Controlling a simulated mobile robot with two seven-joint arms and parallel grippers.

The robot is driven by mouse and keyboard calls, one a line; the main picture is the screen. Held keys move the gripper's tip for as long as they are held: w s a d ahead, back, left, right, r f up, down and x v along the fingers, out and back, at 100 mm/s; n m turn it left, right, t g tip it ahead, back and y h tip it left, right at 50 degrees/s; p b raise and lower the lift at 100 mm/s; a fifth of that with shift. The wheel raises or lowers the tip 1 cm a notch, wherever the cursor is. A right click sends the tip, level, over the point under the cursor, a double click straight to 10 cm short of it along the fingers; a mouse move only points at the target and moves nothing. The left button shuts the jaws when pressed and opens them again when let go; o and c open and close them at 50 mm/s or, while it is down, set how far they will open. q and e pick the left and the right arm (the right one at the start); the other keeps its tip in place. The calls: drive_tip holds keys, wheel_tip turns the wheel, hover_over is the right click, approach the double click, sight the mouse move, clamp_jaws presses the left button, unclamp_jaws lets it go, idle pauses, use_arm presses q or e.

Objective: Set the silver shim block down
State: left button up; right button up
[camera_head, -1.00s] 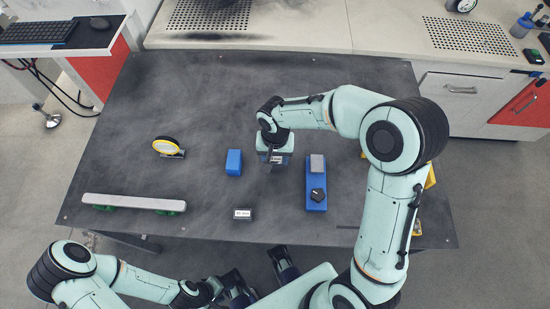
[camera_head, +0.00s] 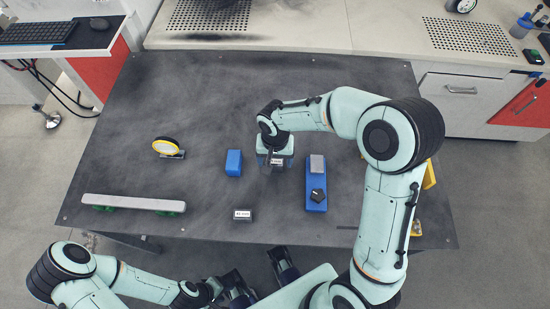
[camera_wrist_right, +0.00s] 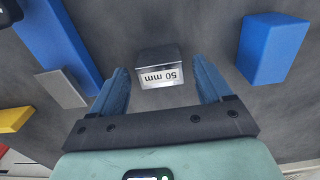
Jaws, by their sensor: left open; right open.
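The silver shim block (camera_wrist_right: 160,68), marked "50 mm", shows in the right wrist view. It rests on the dark tabletop between the fingers of my right gripper (camera_wrist_right: 160,90), with a gap on both sides. The fingers are open and do not grip it. In the head view my right gripper (camera_head: 275,161) points down at the table's middle and mostly hides the block. My left gripper (camera_head: 236,288) is low in the head view, off the table's front edge, open; nothing shows in it.
A blue block (camera_head: 234,163) stands left of my right gripper, and a blue fixture (camera_head: 316,197) with a grey block and black knob stands right. A small labelled block (camera_head: 242,215) lies in front. A yellow round gauge (camera_head: 166,146) and a long grey bar (camera_head: 133,203) are left.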

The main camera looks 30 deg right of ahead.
sight(275, 162)
wheel_tip(275, 162, up, 12)
drive_tip(key=p, duration=0.1)
idle(0.7)
